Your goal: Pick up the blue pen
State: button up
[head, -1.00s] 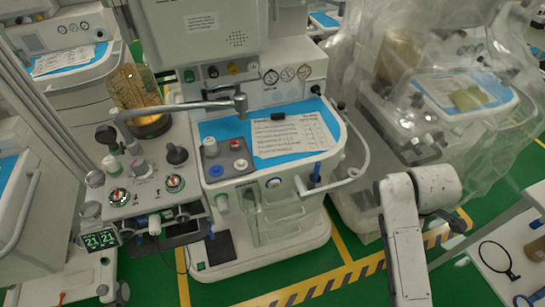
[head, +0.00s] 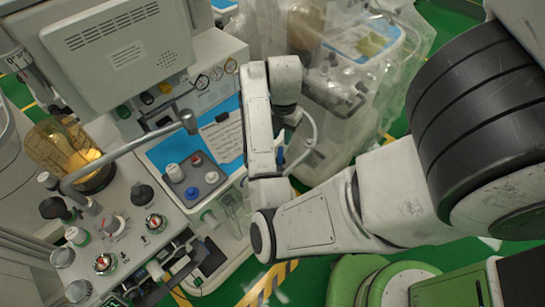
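A small upright blue object that looks like the blue pen (head: 279,157) shows at the front right edge of the middle anaesthesia cart, just right of my forearm. It is partly hidden, and I cannot tell what holds it. My arm reaches in from the right, bends at the elbow, and its wrist is above the right side of the cart's blue work surface (head: 171,152). My gripper (head: 290,117) points down below the wrist, a little above the pen in the picture. Its fingers are too small and too covered to tell whether they are open.
A grey tray with coloured-capped items (head: 191,181) and a printed sheet (head: 222,136) lie on the work surface. A metal arm (head: 130,150) crosses above its left side. A plastic-covered cart (head: 345,110) stands close on the right. A curved rail (head: 312,135) runs beside my wrist.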

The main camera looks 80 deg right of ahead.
notch_tip(320, 180, down, 4)
jog(key=shift+w+r+b, duration=0.1)
jog(key=shift+b, duration=0.35)
jog(key=shift+d+f+p, duration=0.2)
jog(key=shift+f+p, duration=0.15)
jog(key=shift+f, duration=2.65)
jog(key=shift+c, duration=0.2)
grip_shut()
